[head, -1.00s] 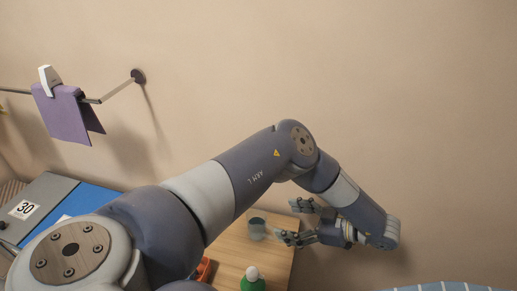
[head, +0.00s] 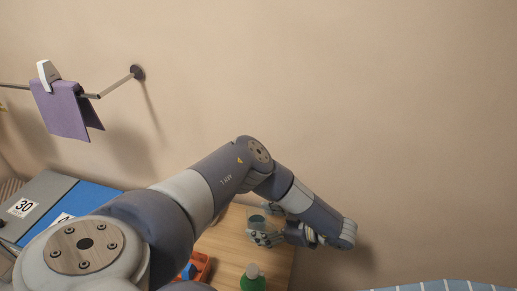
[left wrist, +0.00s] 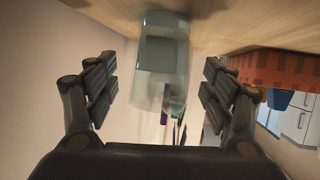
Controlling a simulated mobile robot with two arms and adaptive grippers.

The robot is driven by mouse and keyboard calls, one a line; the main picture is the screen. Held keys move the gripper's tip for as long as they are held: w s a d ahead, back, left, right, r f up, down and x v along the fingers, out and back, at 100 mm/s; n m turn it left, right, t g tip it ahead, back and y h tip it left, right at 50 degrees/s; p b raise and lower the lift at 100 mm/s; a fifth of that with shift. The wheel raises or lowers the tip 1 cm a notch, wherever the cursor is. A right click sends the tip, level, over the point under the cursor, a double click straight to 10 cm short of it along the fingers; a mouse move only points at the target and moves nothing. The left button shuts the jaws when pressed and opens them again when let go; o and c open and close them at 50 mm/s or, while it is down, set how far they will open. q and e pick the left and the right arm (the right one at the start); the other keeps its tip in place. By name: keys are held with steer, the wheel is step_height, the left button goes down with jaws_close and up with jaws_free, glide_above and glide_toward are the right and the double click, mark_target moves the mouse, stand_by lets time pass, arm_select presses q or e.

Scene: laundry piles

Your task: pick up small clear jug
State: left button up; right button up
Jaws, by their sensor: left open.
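The small clear jug (head: 256,221) stands on the wooden table, partly hidden by my left gripper's fingers in the head view. In the left wrist view the clear jug (left wrist: 160,62) is see-through, with a greyish band, and sits centred between the fingers. My left gripper (head: 265,225) is open around the jug, with a gap on each side in the left wrist view (left wrist: 160,78). My right gripper is not in view.
The wooden table (head: 228,248) also holds a green bottle with a pale cap (head: 252,281) and an orange-red container (head: 203,266) near my arm. Grey and blue bins stand at left. A purple cloth (head: 62,112) hangs on a wall rail.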

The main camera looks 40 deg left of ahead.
arm_select(q)
steer(key=shift+x, duration=0.95)
steer(key=shift+d, duration=0.1)
steer(key=shift+c, duration=0.7)
steer(key=c, duration=1)
steer(key=shift+r, duration=0.1)
